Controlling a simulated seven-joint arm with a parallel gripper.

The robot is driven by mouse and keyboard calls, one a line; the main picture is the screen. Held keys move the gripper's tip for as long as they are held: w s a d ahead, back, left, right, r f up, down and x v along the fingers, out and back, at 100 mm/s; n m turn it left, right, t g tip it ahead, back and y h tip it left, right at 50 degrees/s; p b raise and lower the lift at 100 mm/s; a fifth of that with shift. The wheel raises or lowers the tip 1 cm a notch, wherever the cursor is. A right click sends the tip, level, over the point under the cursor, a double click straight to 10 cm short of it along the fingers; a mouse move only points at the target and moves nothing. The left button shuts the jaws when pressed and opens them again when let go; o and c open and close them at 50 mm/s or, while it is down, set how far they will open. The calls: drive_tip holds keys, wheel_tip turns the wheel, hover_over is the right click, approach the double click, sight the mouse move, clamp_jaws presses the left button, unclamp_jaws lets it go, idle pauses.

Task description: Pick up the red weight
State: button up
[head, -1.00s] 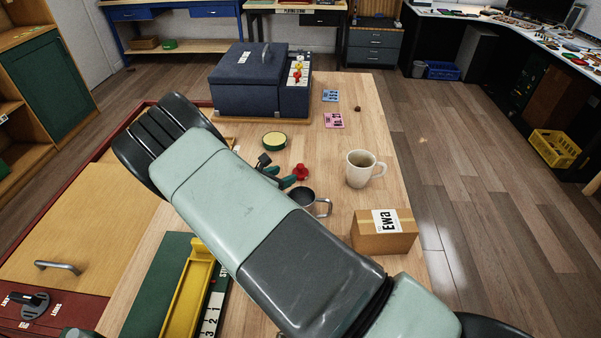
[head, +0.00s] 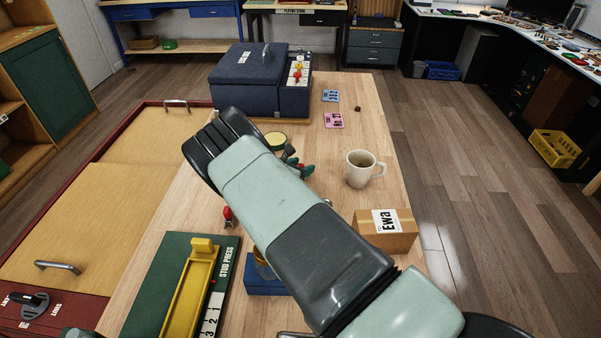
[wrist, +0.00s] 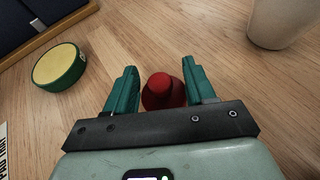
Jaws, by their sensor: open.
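The red weight (wrist: 163,92) stands on the wooden table in the wrist view, a round knob on a wider round base. How far the fingertips are above the table is hard to tell.
A cream mug (head: 359,170) stands right of my gripper, with a cardboard box (head: 400,240) nearer. A green-and-yellow round tin (wrist: 60,67) lies to the left. A blue case (head: 245,85) is behind. A small red item (head: 228,213) and the stud press (head: 160,270) are at front left.

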clamp_jaws()
